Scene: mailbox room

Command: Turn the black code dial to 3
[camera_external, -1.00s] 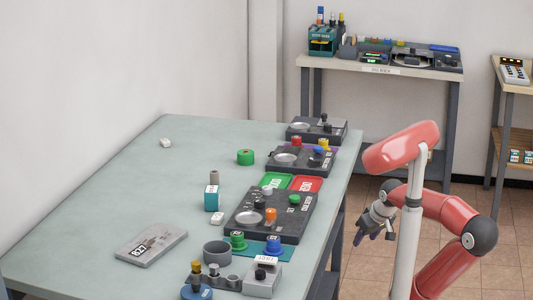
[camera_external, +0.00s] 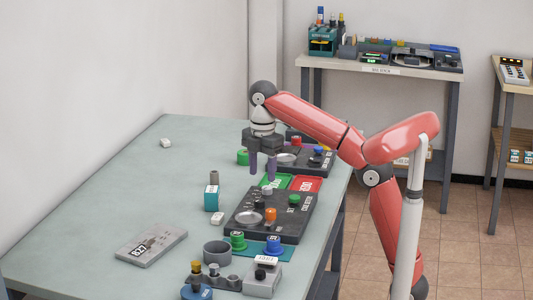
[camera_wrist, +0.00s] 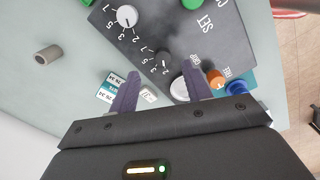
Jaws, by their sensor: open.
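The dark control panel (camera_external: 290,227) lies on the table with a silver disc (camera_external: 249,217), an orange knob (camera_external: 271,213) and a green knob (camera_external: 294,200). In the wrist view, the black code dial (camera_wrist: 164,73) sits on this panel with white digits beside it; I cannot tell which digit it points to. A light grey dial (camera_wrist: 127,16) with its own digits is farther off. My gripper (camera_external: 262,175) is open, pointing down above the panel's far end. In the wrist view the fingers (camera_wrist: 162,76) flank the black dial, apparently above it; contact is not visible.
Red (camera_external: 306,184) and green (camera_external: 273,180) trays lie behind the panel. A teal box (camera_external: 212,198) stands left of it. Green (camera_external: 237,242) and blue (camera_external: 274,245) knobs stand in front. The table's left side is mostly clear.

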